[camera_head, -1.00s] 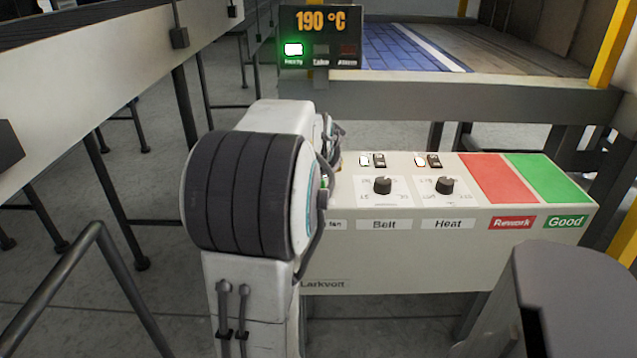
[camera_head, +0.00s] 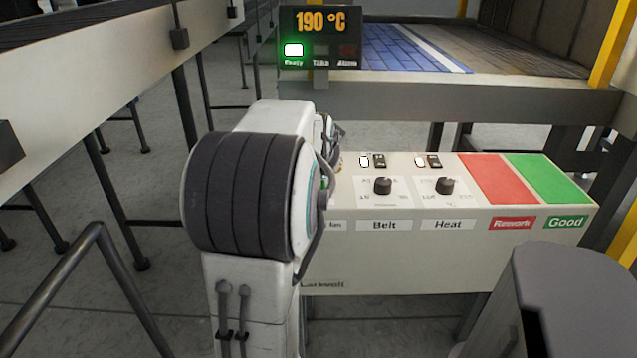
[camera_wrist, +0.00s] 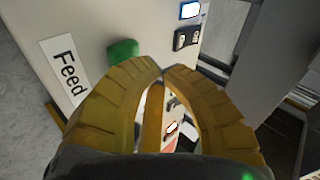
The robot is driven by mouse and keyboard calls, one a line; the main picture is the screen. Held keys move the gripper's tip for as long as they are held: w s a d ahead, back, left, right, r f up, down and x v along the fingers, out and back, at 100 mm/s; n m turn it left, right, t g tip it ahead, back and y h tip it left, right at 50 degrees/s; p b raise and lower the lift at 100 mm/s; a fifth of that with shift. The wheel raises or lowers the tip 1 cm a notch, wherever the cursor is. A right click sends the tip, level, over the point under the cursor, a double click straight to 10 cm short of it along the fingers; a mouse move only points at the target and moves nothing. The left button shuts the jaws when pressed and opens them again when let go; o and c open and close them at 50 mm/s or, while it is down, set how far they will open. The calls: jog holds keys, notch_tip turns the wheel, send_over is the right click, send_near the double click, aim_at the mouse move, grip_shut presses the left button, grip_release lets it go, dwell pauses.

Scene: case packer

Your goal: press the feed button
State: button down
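The green feed button (camera_wrist: 124,49) sits on the pale control panel in the wrist view, near the white "Feed" label (camera_wrist: 63,68). My gripper (camera_wrist: 164,71) is in front of the panel, its yellow ribbed fingers bowed outward with the tips together and nothing seen between them. The fingertips appear just right of and below the button in that view. I cannot tell their distance from it. In the head view my arm hides the left end of the control box (camera_head: 400,260), and my gripper is mostly hidden behind it.
The box also carries a Belt knob (camera_head: 382,186), a Heat knob (camera_head: 445,186), small switches, a red Rework pad (camera_head: 496,178) and a green Good pad (camera_head: 548,178). A display (camera_head: 320,38) reads 190 °C with a green lamp lit. A conveyor (camera_head: 90,80) runs at left.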

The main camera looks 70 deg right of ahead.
jog(key=shift+f, duration=0.15)
jog(key=shift+f+b, duration=0.3)
jog(key=shift+b, duration=0.2)
